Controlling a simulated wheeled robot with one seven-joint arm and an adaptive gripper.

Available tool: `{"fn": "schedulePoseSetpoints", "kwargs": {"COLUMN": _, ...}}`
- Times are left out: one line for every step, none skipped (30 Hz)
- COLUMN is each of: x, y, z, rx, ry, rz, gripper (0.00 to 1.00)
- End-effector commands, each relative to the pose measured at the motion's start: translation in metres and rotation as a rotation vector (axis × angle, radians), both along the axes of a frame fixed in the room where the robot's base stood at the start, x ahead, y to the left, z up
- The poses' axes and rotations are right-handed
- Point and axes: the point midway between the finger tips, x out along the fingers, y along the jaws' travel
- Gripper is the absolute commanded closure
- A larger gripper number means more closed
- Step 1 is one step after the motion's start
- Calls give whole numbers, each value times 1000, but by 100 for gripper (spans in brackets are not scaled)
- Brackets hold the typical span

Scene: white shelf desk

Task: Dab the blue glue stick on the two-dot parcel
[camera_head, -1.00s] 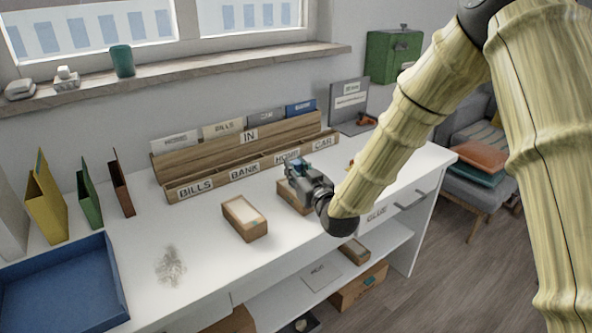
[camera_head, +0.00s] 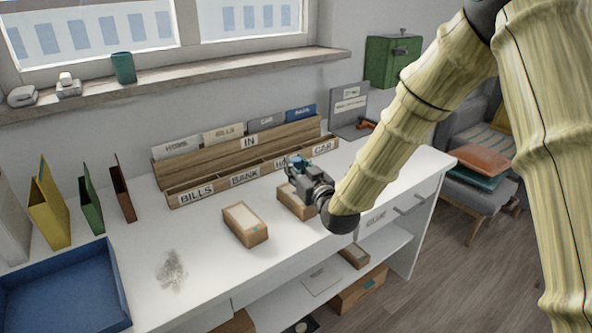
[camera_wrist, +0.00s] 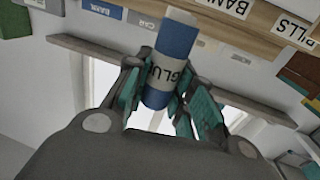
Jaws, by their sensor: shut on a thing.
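My gripper (camera_head: 297,168) is above the desk, over the right-hand cardboard parcel (camera_head: 291,202), which it and my arm partly hide. In the wrist view my gripper (camera_wrist: 161,82) is shut on the blue glue stick (camera_wrist: 178,38), which has a pale band reading GLUE. The stick stands between the teal finger pads. A second parcel (camera_head: 246,224), a brown box with a pale top, lies to the left, apart from the gripper. Dots cannot be made out on either parcel, and I cannot tell whether the stick touches the one below.
A wooden sorter (camera_head: 205,185) with labelled slots stands behind the parcels. A blue tray (camera_head: 60,290) is at the left front, with upright folders behind it. A grey smudge (camera_head: 171,270) marks the desk.

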Motion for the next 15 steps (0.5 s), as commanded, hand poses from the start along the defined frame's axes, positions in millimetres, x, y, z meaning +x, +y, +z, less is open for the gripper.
{"fn": "schedulePoseSetpoints", "kwargs": {"x": 0, "y": 0, "z": 5, "rx": 0, "ry": -1, "rz": 0, "gripper": 96}}
{"fn": "schedulePoseSetpoints", "kwargs": {"x": 0, "y": 0, "z": 7, "rx": 0, "ry": -1, "rz": 0, "gripper": 96}}
{"fn": "schedulePoseSetpoints", "kwargs": {"x": 0, "y": 0, "z": 10, "rx": 0, "ry": -1, "rz": 0, "gripper": 96}}
{"fn": "schedulePoseSetpoints", "kwargs": {"x": 0, "y": 0, "z": 11, "rx": 0, "ry": -1, "rz": 0, "gripper": 96}}
{"fn": "schedulePoseSetpoints", "kwargs": {"x": 0, "y": 0, "z": 13, "rx": 0, "ry": -1, "rz": 0, "gripper": 96}}
{"fn": "schedulePoseSetpoints", "kwargs": {"x": 0, "y": 0, "z": 16, "rx": 0, "ry": -1, "rz": 0, "gripper": 96}}
{"fn": "schedulePoseSetpoints", "kwargs": {"x": 0, "y": 0, "z": 17, "rx": 0, "ry": -1, "rz": 0, "gripper": 96}}
{"fn": "schedulePoseSetpoints", "kwargs": {"x": 0, "y": 0, "z": 19, "rx": 0, "ry": -1, "rz": 0, "gripper": 96}}
{"fn": "schedulePoseSetpoints", "kwargs": {"x": 0, "y": 0, "z": 22, "rx": 0, "ry": -1, "rz": 0, "gripper": 96}}
{"fn": "schedulePoseSetpoints", "kwargs": {"x": 0, "y": 0, "z": 24, "rx": 0, "ry": -1, "rz": 0, "gripper": 96}}
{"fn": "schedulePoseSetpoints", "kwargs": {"x": 0, "y": 0, "z": 25, "rx": 0, "ry": -1, "rz": 0, "gripper": 96}}
{"fn": "schedulePoseSetpoints", "kwargs": {"x": 0, "y": 0, "z": 28, "rx": 0, "ry": -1, "rz": 0, "gripper": 96}}
{"fn": "schedulePoseSetpoints", "kwargs": {"x": 0, "y": 0, "z": 30, "rx": 0, "ry": -1, "rz": 0, "gripper": 96}}
{"fn": "schedulePoseSetpoints", "kwargs": {"x": 0, "y": 0, "z": 31, "rx": 0, "ry": -1, "rz": 0, "gripper": 96}}
{"fn": "schedulePoseSetpoints", "kwargs": {"x": 0, "y": 0, "z": 34, "rx": 0, "ry": -1, "rz": 0, "gripper": 96}}
